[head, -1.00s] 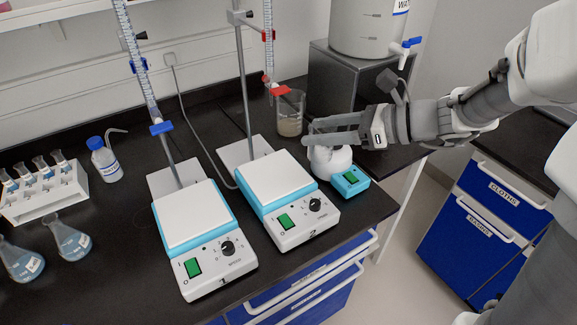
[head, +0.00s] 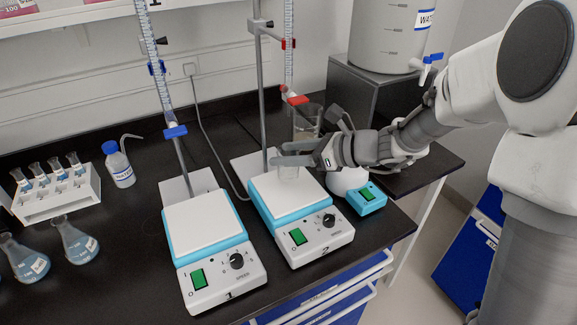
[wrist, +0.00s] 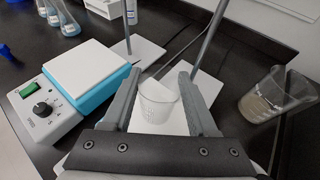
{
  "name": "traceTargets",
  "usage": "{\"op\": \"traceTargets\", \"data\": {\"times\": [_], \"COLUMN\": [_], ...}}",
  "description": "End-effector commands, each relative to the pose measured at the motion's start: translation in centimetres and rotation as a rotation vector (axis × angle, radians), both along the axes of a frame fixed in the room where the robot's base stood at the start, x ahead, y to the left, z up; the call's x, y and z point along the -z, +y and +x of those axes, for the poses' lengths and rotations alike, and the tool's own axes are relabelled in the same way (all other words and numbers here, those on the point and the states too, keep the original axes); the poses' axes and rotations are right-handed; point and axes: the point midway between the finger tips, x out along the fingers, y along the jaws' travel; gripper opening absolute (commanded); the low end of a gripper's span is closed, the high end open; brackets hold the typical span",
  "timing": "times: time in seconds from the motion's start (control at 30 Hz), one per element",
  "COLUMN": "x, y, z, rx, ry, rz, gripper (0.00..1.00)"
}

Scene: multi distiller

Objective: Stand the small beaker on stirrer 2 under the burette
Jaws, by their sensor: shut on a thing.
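The small clear beaker (head: 289,172) is held between the fingers of my gripper (head: 283,154), at the back part of the white top plate of stirrer 2 (head: 275,197). The wrist view shows the beaker (wrist: 157,101) between both fingers, roughly upright, with a white surface behind it. I cannot tell whether its base touches the plate. The burette (head: 289,50) with the red clamp and red tap (head: 297,100) hangs behind and above my fingers. Its tip is hard to make out.
A larger beaker with brownish liquid (wrist: 276,96) stands behind my gripper. Stirrer 1 (head: 204,230) is to the left, under the burette with the blue tap (head: 176,132). A round white device with a blue base (head: 363,198) sits right of stirrer 2. The water tank (head: 385,40) is at back right.

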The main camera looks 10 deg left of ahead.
Motion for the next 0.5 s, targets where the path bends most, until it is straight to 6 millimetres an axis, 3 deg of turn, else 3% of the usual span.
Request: {"op": "traceTargets", "data": {"times": [0.1, 0.2, 0.5], "x": [2.2, 3.2, 3.4], "y": [0.0, 0.0, -0.1], "z": [0.0, 0.0, 0.0], "rx": [0.0, 0.0, 0.0], "ry": [0.005, 0.002, 0.0], "rz": [0.0, 0.001, 0.0], "gripper": [0.04, 0.04, 0.04]}}
